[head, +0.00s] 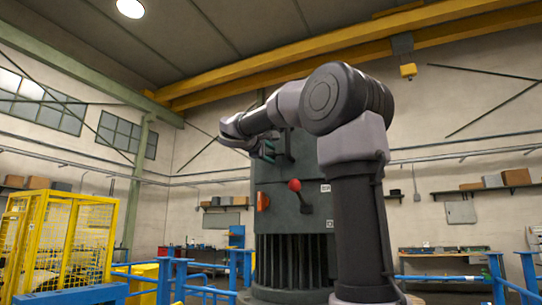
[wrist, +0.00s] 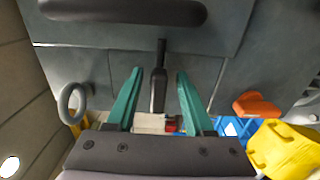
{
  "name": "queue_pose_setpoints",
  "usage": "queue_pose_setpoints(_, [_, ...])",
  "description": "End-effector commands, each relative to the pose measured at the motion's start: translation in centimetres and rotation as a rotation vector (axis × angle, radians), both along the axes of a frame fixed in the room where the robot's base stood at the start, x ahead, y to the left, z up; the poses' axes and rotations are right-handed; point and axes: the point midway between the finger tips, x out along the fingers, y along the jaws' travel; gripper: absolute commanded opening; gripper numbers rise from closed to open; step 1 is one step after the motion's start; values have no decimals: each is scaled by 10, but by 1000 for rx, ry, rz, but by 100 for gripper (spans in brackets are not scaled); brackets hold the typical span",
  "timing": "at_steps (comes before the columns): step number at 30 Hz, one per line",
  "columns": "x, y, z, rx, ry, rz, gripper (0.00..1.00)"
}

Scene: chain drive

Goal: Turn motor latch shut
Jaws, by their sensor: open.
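The motor housing (head: 265,185) is a tall dark grey-green cabinet with a ribbed lower part. My gripper (head: 267,152) is at its upper front in the head view. In the wrist view, the green fingers of my gripper (wrist: 157,75) are spread apart, with a black lever (wrist: 158,88) in the gap between them. The fingers appear clear of the lever on both sides. Whether this lever is the motor latch I cannot tell for sure. A red-knobbed lever (head: 295,185) and an orange knob (head: 262,202) sit lower on the housing; the orange knob also shows in the wrist view (wrist: 257,106).
A black bar (wrist: 125,11) and a grey ring handle (wrist: 72,102) are on or near the housing in the wrist view. Blue railings (head: 205,290) and a yellow cage (head: 70,235) stand to the left. Shelves and benches line the back wall.

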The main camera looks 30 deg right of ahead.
Motion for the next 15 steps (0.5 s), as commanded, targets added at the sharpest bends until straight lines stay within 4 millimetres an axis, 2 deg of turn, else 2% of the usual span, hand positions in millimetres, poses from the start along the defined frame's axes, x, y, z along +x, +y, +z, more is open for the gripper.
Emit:
queue_pose_setpoints(9, [-37,48,1,0,-1,4,52])
queue_pose_setpoints(15, [-56,72,0,1,0,2,52])
